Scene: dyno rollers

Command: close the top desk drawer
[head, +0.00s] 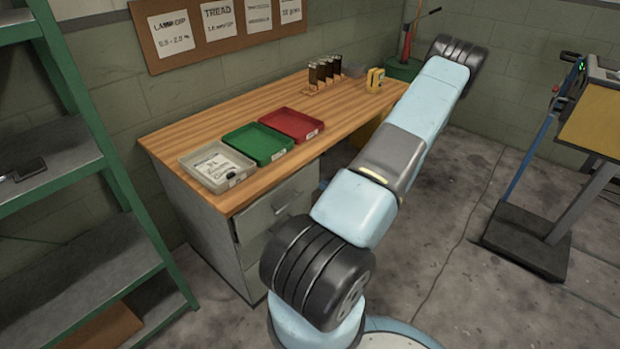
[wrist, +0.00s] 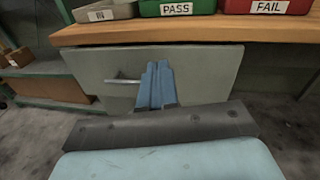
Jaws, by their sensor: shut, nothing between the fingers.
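The wooden-topped desk has a grey top drawer (head: 275,207) under its front edge. In the wrist view the flat drawer front (wrist: 210,72) fills the middle, with a dark line between it and the desktop above. I cannot tell exactly how far the drawer is out. Its bar handle (wrist: 122,81) is left of centre and also shows in the head view (head: 287,201). My gripper (wrist: 157,68) is shut and empty, with blue fingers together before the drawer front, just right of the handle. I cannot tell whether they touch it.
A grey tray (head: 217,166), a green tray (head: 258,143) and a red tray (head: 292,124) stand on the desktop (head: 240,105). Green metal shelves (head: 75,190) are at left. A dark-based stand (head: 525,240) is at right. Open floor lies between it and the desk.

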